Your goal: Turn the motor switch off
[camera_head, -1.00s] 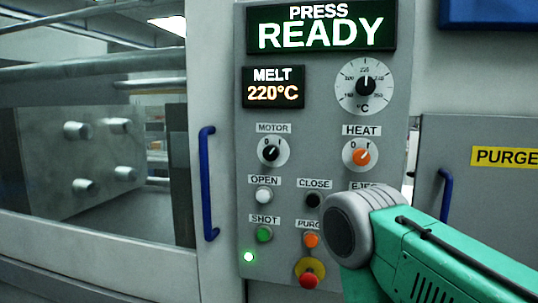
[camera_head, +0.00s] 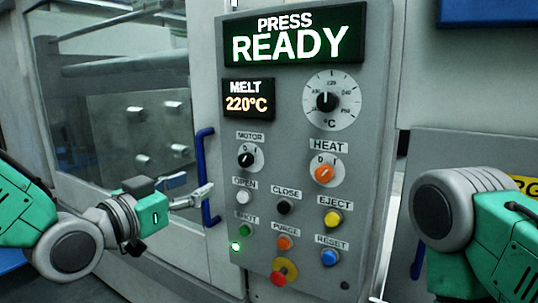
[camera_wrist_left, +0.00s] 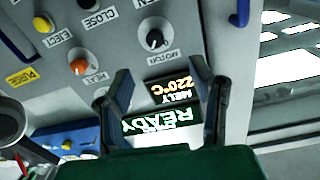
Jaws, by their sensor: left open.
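The motor switch (camera_head: 245,160) is a black knob on a white round dial, under the MOTOR label on the grey control panel. Its white mark tilts to the upper right, toward the I. My left gripper (camera_head: 190,188) is open and empty, left of the panel near the blue door handle, lower than the switch and apart from it. In the left wrist view the switch (camera_wrist_left: 155,40) shows upside down, ahead of and between the open fingers (camera_wrist_left: 160,75). My right arm shows at the right; its gripper is out of view.
The orange heat knob (camera_head: 324,174) is right of the motor switch. The white open button (camera_head: 243,197) and black close button (camera_head: 284,207) sit below. A red emergency button (camera_head: 280,277) is at the bottom. The blue handle (camera_head: 207,178) juts out left of the panel.

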